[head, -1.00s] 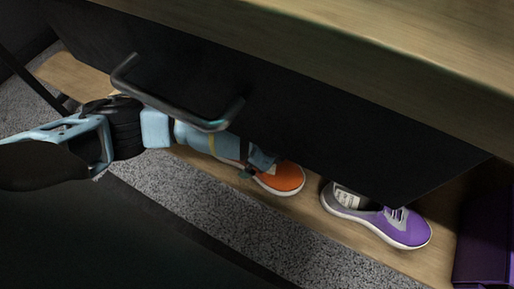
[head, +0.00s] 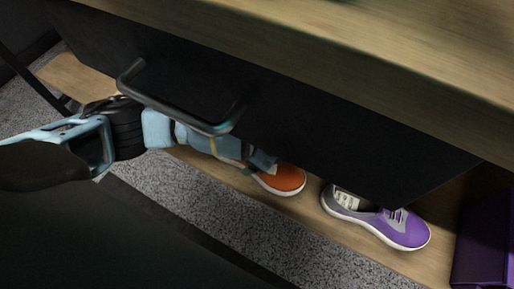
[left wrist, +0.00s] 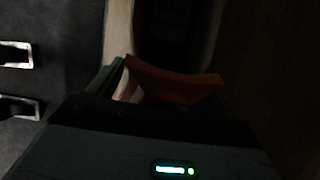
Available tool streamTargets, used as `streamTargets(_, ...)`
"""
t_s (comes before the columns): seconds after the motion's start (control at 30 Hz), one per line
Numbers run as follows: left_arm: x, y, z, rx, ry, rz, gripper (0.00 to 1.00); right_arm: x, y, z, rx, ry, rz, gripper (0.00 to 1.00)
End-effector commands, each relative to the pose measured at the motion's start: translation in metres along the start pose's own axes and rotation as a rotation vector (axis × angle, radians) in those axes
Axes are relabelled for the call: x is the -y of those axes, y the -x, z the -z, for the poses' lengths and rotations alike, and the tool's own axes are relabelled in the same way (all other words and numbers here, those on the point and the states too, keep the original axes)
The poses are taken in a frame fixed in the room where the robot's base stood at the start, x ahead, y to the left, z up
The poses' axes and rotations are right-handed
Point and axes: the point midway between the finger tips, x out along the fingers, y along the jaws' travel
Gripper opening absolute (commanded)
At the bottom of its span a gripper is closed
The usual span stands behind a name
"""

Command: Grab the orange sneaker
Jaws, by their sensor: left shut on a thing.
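The orange sneaker (head: 281,179) sits on the low wooden shelf under the black drawer front. Its rounded orange end with a white sole shows, and the rest is hidden by my left gripper (head: 258,166). My left arm comes in from the left, below the drawer handle, and the gripper is shut on the sneaker. In the dark left wrist view an orange-red part of the sneaker (left wrist: 175,84) shows at the fingers. My right gripper is in neither view.
A purple sneaker (head: 379,217) stands to the right on the same wooden shelf (head: 310,215). A purple box-like object (head: 484,243) is at the far right. The drawer handle (head: 181,104) and the wooden tabletop (head: 350,50) are close above my arm. Grey carpet (head: 215,203) lies in front.

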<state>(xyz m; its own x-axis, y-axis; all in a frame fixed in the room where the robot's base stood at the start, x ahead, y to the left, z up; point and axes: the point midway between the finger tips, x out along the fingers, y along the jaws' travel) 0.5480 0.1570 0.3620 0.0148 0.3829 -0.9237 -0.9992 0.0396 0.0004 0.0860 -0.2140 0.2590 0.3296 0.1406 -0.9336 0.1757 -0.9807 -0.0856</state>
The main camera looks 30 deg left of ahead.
Motion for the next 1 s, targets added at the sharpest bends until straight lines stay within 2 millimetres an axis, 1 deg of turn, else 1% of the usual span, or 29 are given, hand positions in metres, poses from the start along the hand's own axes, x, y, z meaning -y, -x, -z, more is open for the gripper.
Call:
streamTargets(0.03,0.0,0.008,-0.003,-0.001,0.001,0.003,0.45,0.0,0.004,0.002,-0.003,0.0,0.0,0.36)
streamTargets(0.2,0.001,0.029,-0.011,-0.002,0.001,0.005,0.45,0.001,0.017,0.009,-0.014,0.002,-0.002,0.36)
streamTargets(0.37,-0.036,0.033,-0.009,-0.002,-0.004,0.0,0.45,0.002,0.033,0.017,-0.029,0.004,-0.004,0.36)
streamTargets(0.6,-0.098,0.042,-0.004,-0.002,-0.002,0.002,0.45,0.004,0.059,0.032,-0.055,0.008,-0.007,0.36)
streamTargets(0.7,-0.119,0.044,-0.002,-0.002,-0.002,0.001,0.45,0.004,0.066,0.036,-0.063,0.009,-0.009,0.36)
streamTargets(0.83,-0.14,0.045,0.0,-0.001,-0.002,0.001,0.45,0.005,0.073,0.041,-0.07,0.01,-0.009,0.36)
streamTargets(1.0,-0.154,0.046,0.002,-0.001,0.0,0.001,0.45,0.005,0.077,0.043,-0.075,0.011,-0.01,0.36)
